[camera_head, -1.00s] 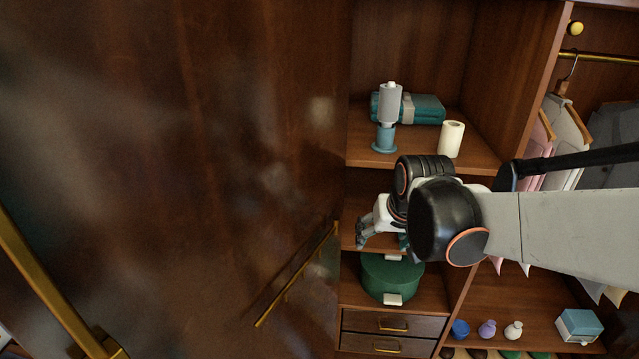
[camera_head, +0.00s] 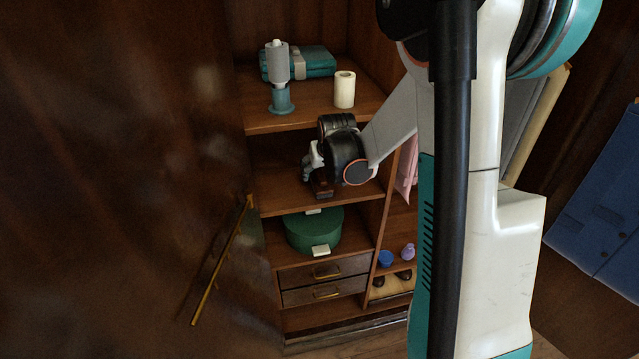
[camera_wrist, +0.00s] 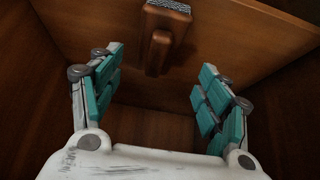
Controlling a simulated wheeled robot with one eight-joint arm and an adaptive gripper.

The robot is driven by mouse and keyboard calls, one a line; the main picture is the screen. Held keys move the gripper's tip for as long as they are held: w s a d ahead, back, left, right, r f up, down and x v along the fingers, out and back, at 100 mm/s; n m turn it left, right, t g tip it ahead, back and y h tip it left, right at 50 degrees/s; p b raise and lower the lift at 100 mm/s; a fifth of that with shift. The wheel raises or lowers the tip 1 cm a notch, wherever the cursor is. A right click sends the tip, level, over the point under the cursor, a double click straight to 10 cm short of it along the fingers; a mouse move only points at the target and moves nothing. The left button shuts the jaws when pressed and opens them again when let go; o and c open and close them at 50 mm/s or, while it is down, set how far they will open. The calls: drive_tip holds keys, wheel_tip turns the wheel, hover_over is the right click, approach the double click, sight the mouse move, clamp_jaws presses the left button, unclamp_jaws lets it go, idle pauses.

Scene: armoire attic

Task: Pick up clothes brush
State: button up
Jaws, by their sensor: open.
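The clothes brush (camera_wrist: 163,35) is dark brown with a grey bristled face, and lies at the top middle of the wrist view. In the head view it shows as a small dark brown shape (camera_head: 322,186) on the middle shelf, partly hidden by my gripper (camera_head: 311,168). My gripper (camera_wrist: 160,84) is open and empty, with teal pads on both fingers. The brush is beyond the fingertips, roughly in line with the gap between them, and appears apart from both fingers.
The middle shelf (camera_head: 277,190) is bounded by side walls and a shelf above. That upper shelf holds a grey-and-blue roller-like item (camera_head: 279,75), teal folded items (camera_head: 315,65) and a cream cylinder (camera_head: 344,90). A green round box (camera_head: 314,235) stands below. A large door (camera_head: 110,150) is at left.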

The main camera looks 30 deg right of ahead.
sight(321, 175)
drive_tip(key=shift+d+b+x, duration=0.2)
drive_tip(key=shift+b+x, duration=0.8)
drive_tip(key=shift+x, duration=2.65)
drive_tip(key=shift+s, duration=0.15)
drive_tip(key=c, duration=1.2)
